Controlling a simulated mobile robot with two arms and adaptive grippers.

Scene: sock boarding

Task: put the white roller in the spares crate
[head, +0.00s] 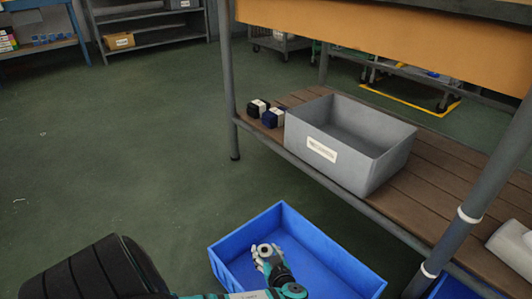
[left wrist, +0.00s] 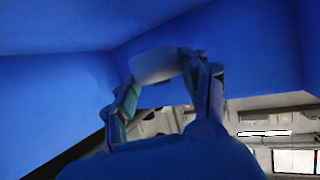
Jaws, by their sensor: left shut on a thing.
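The white roller (head: 265,250) is a small pale ring-ended piece held between the fingertips of my left gripper (head: 267,260). In the left wrist view the roller (left wrist: 155,66) spans the gap between both fingers, with blue walls close behind it. My left gripper is shut on it, within the outline of an open blue crate (head: 330,250) on the floor. I cannot tell how far the roller is above the crate's bottom. No label shows on the blue crate, so I cannot tell whether it is the spares crate. My right gripper is not in view.
A grey bin (head: 375,165) with an unreadable label stands on the bench's wooden lower shelf (head: 440,180). Two small dark-and-white items (head: 265,111) sit beside it. A bench leg (head: 480,190) rises at right. The green floor at left (head: 130,150) is clear.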

